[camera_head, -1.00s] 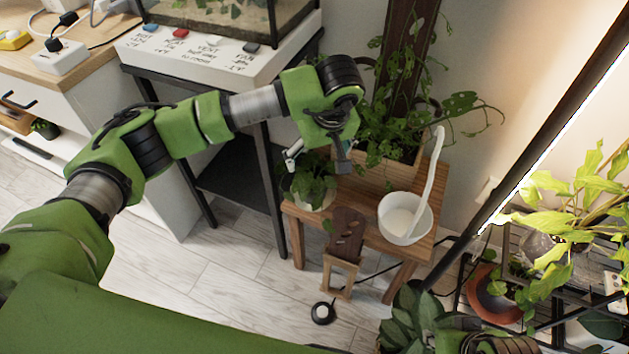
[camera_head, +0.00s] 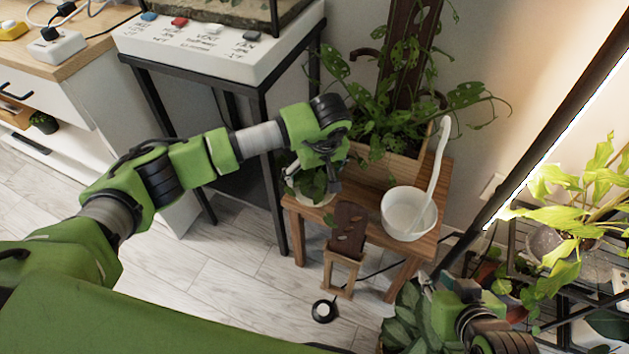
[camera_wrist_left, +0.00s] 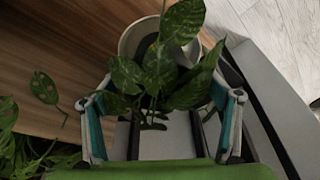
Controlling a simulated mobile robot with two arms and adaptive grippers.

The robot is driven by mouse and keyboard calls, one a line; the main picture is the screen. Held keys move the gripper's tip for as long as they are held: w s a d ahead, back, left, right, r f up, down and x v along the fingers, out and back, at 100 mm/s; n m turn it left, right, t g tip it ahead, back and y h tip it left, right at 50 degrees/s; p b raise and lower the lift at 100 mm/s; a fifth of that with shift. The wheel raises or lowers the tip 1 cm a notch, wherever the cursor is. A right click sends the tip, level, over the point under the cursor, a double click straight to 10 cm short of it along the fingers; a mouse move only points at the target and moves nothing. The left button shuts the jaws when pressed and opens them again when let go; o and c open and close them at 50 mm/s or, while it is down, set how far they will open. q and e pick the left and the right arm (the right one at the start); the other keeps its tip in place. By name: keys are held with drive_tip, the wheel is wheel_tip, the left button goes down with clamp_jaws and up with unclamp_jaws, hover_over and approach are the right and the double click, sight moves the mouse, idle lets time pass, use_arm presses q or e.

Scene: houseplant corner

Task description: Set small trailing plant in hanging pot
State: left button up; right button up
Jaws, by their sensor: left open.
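The small trailing plant (camera_head: 318,186), green and leafy in a white pot (camera_head: 303,195), stands at the left corner of a wooden table. My left gripper (camera_head: 314,178) is open above it, a finger on either side of the leaves. In the left wrist view, the leaves (camera_wrist_left: 160,75) lie between the spread fingers, and the white pot's rim (camera_wrist_left: 130,42) shows beyond them. The hanging pot (camera_head: 405,215), a white bowl with a long upright white strap, stands on the table's right side. My right gripper (camera_head: 440,292) is at the lower right, its fingers unclear.
A large plant in a wooden planter (camera_head: 397,160) stands behind on the table (camera_head: 428,243). A small wooden stand with a dark top (camera_head: 348,225) is in front. A black-framed stand (camera_head: 262,95) is at left; a leafy plant (camera_head: 402,318) is below.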

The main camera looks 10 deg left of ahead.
sight(314, 173)
use_arm(q)
drive_tip(key=c, duration=1.4)
